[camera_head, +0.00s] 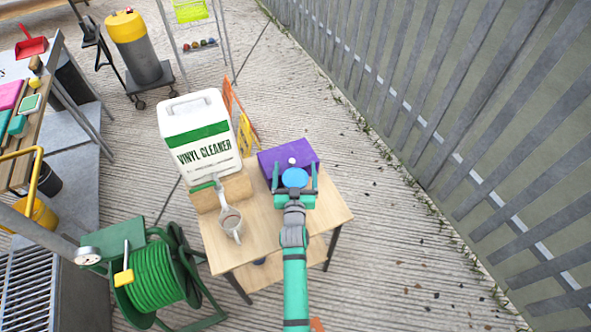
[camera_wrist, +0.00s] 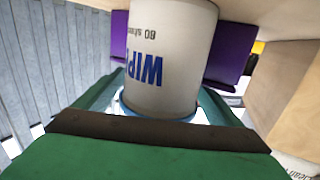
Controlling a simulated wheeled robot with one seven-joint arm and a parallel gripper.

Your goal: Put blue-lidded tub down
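The blue-lidded tub shows its round blue lid (camera_head: 295,177) in the head view, above the right part of the wooden table. In the wrist view its white body (camera_wrist: 165,55) with blue lettering fills the middle, and the lid is mostly hidden by my gripper. My gripper (camera_head: 295,180) has one green finger on each side of the tub and is shut on it near the lid. The wooden table top (camera_head: 262,222) lies below. The tub's base is out of frame in the wrist view, so I cannot tell whether it touches the table.
A purple box (camera_head: 275,158) stands just behind the tub. A green hose reel (camera_head: 160,275) stands left of the table. The table's front middle is bare.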

